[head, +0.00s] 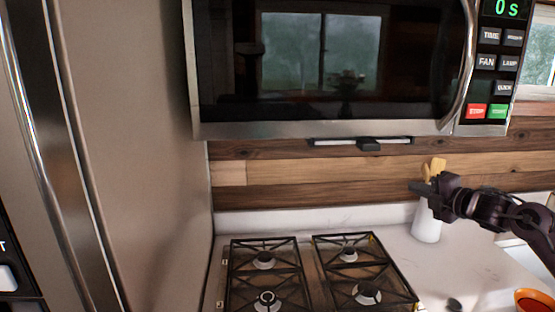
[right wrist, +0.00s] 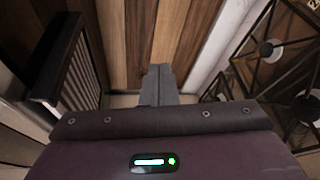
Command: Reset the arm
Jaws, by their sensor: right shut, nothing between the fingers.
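My right gripper (head: 420,187) comes in from the right in the head view, above the counter and in front of the wooden backsplash. It is shut and empty. Its closed fingers also show in the right wrist view (right wrist: 160,84), in front of the wood planks. My right arm partly hides a white utensil holder (head: 426,226) with wooden utensils (head: 435,165) in it. I cannot tell whether the gripper touches the utensils. My left gripper is not in view.
A stovetop (head: 308,272) with black grates is on the counter (head: 395,245). A microwave (head: 330,65) hangs above it. A tall fridge (head: 130,150) stands at the left. An orange bowl (head: 533,298) is at the lower right. The air above the stovetop is clear.

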